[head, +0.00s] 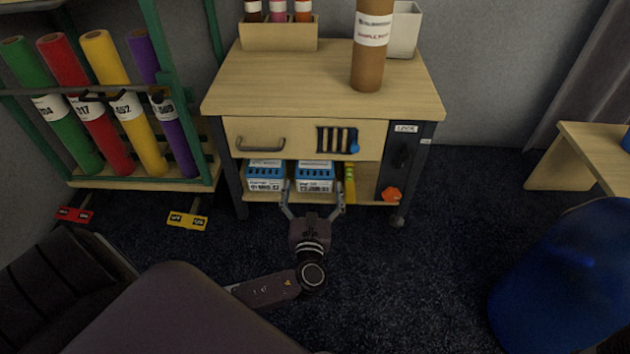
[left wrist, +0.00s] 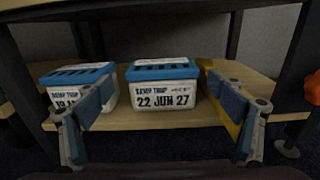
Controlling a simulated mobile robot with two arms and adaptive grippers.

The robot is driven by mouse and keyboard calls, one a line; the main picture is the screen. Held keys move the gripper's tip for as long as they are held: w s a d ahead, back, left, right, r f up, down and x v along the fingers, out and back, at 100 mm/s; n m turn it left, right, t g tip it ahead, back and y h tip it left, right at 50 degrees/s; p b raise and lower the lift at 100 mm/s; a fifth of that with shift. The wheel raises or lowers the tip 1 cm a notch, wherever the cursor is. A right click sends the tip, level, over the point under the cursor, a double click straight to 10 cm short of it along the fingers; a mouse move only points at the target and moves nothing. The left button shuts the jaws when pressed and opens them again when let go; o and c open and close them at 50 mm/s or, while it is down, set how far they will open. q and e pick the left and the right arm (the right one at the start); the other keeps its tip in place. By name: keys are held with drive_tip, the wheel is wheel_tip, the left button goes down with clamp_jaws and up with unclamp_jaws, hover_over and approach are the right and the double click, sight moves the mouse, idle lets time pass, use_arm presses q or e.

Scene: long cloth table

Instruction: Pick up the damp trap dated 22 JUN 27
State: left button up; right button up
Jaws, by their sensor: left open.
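The damp trap dated 22 JUN 27 (left wrist: 163,98) is a white box with a blue slotted lid. It stands on the low shelf of the wooden cabinet and also shows in the head view (head: 315,174). A second, similar damp trap (head: 265,176) stands to its left; its date is partly hidden by a finger in the left wrist view (left wrist: 72,78). My left gripper (head: 314,196) is open and empty in front of the 22 JUN 27 trap. In the left wrist view its fingers (left wrist: 162,120) are spread to either side of that trap, apart from it. My right gripper is not in view.
A yellow item (head: 349,183) lies on the shelf just right of the dated trap. The cabinet drawer (head: 305,139) is shut above the shelf opening. An orange knob (head: 391,194) is at right. Dark carpet (head: 420,270) is clear in front.

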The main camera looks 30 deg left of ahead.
sight(314, 178)
use_arm(q)
drive_tip(key=b+x, duration=0.4)
drive_tip(key=x, duration=0.1)
drive_tip(key=shift+d+f, duration=0.1)
drive_tip(key=shift+d, duration=0.1)
drive_tip(key=shift+w+a, duration=0.15)
drive_tip(key=shift+w, duration=0.1)
drive_tip(key=c, duration=1)
drive_tip(key=shift+r, duration=0.2)
drive_tip(key=shift+c, duration=0.7)
